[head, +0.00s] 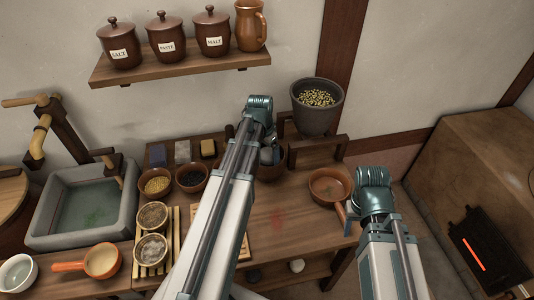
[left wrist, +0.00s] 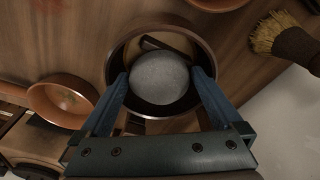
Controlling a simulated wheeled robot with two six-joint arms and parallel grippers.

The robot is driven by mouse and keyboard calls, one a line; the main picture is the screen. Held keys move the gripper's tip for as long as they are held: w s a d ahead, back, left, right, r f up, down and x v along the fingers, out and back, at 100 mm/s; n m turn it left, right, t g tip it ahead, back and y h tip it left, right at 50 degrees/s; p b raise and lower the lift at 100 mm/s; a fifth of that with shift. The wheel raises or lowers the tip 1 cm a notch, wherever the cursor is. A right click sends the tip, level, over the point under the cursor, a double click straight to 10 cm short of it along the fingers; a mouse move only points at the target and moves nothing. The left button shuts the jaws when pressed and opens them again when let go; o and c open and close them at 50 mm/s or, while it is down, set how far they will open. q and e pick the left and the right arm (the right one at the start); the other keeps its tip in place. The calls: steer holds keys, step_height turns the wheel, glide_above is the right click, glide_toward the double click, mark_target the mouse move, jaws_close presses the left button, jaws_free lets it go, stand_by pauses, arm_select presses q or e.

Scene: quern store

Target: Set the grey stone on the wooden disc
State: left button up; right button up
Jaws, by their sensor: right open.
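The grey stone (left wrist: 160,79) is between the two fingers of my left gripper (left wrist: 160,80), which touch it on both sides in the left wrist view. It is over the mouth of a round brown pot (left wrist: 112,65). A tan wooden surface with a dark bar, apparently the wooden disc (left wrist: 178,41), shows inside the pot past the stone. I cannot tell whether the stone touches it. In the head view my left forearm largely hides the pot (head: 272,174) and gripper. My right gripper (head: 351,218) is near the table's right end, mostly hidden by its own arm.
A copper-coloured pan (head: 328,187) stands right of the pot. A dark crock of grain (head: 317,103) stands on a raised wooden stand behind. Small bowls (head: 156,182), a slatted rack and a stone sink (head: 85,210) are to the left.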

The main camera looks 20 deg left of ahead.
mark_target(265, 155)
arm_select(q)
step_height(265, 155, up, 12)
steer(key=s+p, duration=0.1)
steer(key=p, duration=1.1)
steer(key=shift+s+a, duration=0.2)
steer(key=shift+a, duration=0.1)
steer(key=shift+r, duration=0.1)
steer(key=s+d+y, duration=0.1)
steer(key=s+d, duration=0.6)
steer(key=d, duration=0.4)
steer(key=s+d+g, duration=0.1)
steer(key=s+d, duration=0.7)
steer(key=d, duration=0.4)
steer(key=shift+d+g+y, duration=0.2)
steer(key=shift+g+y, duration=0.1)
steer(key=shift+y, duration=0.1)
